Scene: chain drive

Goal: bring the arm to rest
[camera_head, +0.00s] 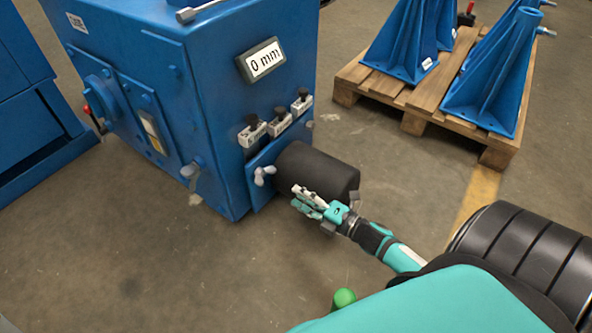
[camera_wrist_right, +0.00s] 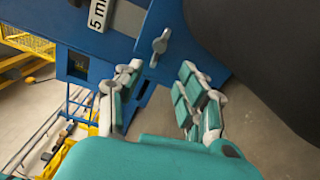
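My right gripper (camera_head: 307,199) reaches in from the lower right in the head view, in front of a dark cylinder (camera_head: 318,170) on the blue machine (camera_head: 215,110). In the right wrist view the fingers of my right gripper (camera_wrist_right: 160,85) are spread apart with nothing between them. A grey wing knob (camera_wrist_right: 160,46) on the blue panel shows just beyond the fingertips, apart from them as far as I can tell. The wing knob also shows in the head view (camera_head: 264,175), left of the cylinder. My left gripper is not in view.
A wooden pallet (camera_head: 424,103) with blue brackets (camera_head: 498,75) stands at the upper right. The dark cylinder (camera_wrist_right: 250,45) is close at the right in the wrist view. Floor (camera_head: 190,270) is clear at the lower left.

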